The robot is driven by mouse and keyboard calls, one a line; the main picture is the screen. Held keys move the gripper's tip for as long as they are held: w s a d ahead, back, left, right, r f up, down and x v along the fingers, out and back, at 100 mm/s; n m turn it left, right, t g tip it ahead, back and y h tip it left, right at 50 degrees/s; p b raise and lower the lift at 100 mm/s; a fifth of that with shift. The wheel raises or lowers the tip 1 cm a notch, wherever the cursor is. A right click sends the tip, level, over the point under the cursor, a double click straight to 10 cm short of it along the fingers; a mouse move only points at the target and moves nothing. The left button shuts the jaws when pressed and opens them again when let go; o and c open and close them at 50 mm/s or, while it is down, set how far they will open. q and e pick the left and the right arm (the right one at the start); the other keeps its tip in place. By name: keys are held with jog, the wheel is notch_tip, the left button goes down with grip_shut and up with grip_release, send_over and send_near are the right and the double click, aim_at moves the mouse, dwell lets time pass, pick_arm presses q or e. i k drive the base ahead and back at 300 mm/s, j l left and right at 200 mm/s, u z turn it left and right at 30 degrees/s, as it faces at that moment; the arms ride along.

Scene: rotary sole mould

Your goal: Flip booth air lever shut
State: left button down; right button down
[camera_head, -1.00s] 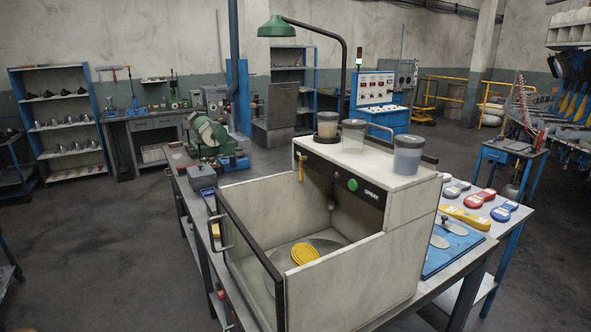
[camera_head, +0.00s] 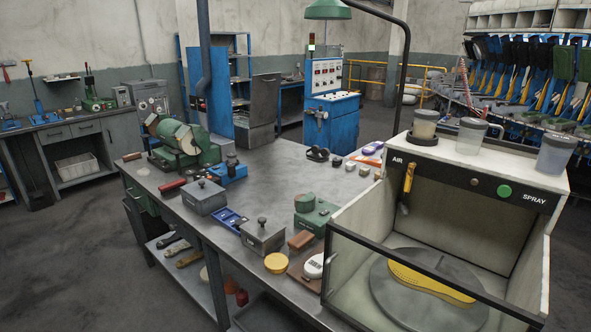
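The spray booth (camera_head: 535,270) stands at the right, an open-fronted pale box with a dark front panel marked AIR and SPRAY. The yellow air lever (camera_head: 408,178) hangs from the panel under the word AIR, pointing down. A green SPRAY button (camera_head: 504,191) sits to its right. Inside the booth a yellow sole (camera_head: 425,281) lies on a round grey turntable (camera_head: 385,300). Neither of my grippers is in view.
The workbench (camera_head: 265,165) left of the booth bears a green grinder (camera_head: 178,140), grey lidded boxes (camera_head: 262,237) and a yellow round tin (camera_head: 277,263). Three containers stand on the booth's top, including a clear cup (camera_head: 470,136). Open floor lies at the left.

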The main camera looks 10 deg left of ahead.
aim_at(411, 166)
jog(key=j+u, duration=0.1)
jog(key=j, duration=1.55)
